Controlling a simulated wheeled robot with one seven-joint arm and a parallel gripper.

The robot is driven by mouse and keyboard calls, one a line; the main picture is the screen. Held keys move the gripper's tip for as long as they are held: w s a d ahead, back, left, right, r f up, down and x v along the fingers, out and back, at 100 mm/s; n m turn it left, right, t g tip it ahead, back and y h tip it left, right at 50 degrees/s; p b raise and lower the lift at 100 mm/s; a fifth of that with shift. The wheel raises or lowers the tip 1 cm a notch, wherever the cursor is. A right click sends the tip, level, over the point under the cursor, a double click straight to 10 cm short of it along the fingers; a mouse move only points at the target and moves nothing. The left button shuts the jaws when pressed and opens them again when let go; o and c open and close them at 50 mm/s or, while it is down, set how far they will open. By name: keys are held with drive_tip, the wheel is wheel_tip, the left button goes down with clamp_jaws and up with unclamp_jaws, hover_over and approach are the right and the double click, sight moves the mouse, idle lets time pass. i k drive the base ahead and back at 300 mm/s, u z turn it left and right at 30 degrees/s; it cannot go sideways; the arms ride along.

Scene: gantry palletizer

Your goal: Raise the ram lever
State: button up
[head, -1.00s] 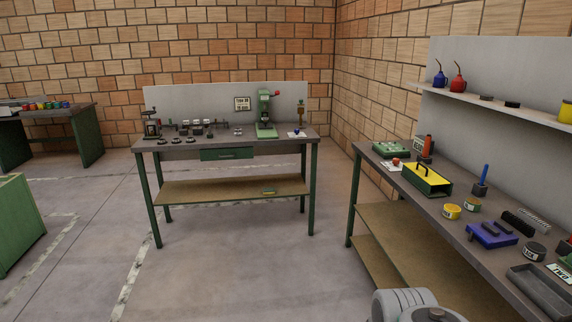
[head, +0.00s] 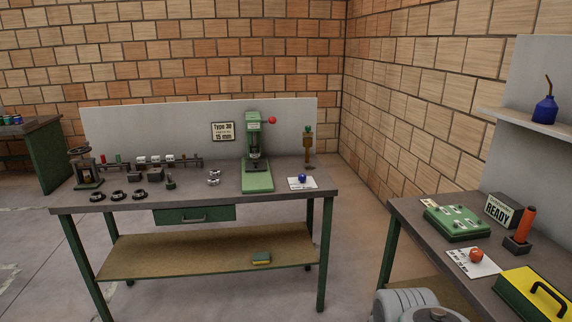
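A green press (head: 256,158) stands upright on the far workbench, right of its middle, in the head view. Its ram lever shows as a short arm with a red ball knob (head: 272,120) at the press's upper right. The knob is near the top of the press. My gripper is not in view; only a grey rounded part of my own body shows at the bottom edge. The press is still well beyond me, across open floor.
The far workbench (head: 120,203) holds black rings, small parts and a white card with a blue knob. A side bench (head: 408,215) at right carries a green box, a READY sign (head: 502,210) and a yellow-lidded box. Floor before the far bench is clear.

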sight(272, 120)
drive_tip(key=i, duration=1.9)
drive_tip(key=u, duration=1.5)
